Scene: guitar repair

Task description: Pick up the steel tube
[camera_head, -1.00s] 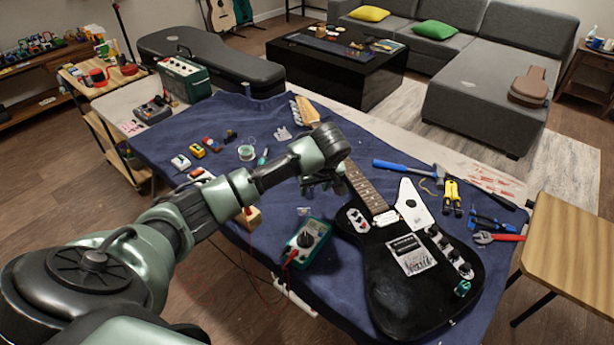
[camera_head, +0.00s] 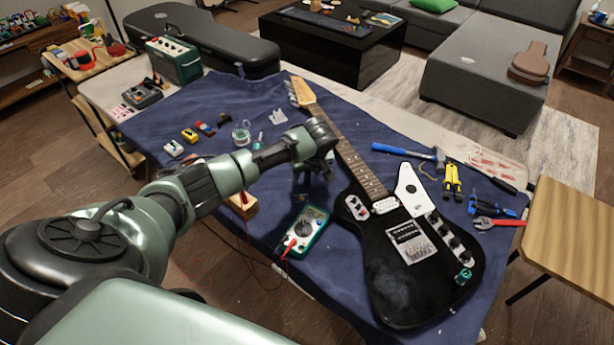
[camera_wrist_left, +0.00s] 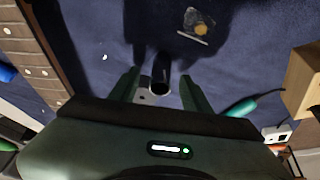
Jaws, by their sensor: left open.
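The steel tube (camera_wrist_left: 161,72) shows in the left wrist view as a short dark cylinder with a shiny end, between the two fingers of my left gripper (camera_wrist_left: 160,82). The fingers are open, with a gap on both sides of the tube. In the head view my left gripper (camera_head: 315,172) points down over the blue cloth, left of the guitar neck. The tube cannot be made out there, behind the gripper and arm.
A black electric guitar (camera_head: 392,282) lies right of the gripper. A green multimeter (camera_head: 308,231) and a wooden block (camera_head: 243,204) are nearer. A small clear packet (camera_wrist_left: 197,25) lies beyond the tube. A hammer (camera_head: 405,151) and pliers lie right on the blue cloth (camera_head: 260,195).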

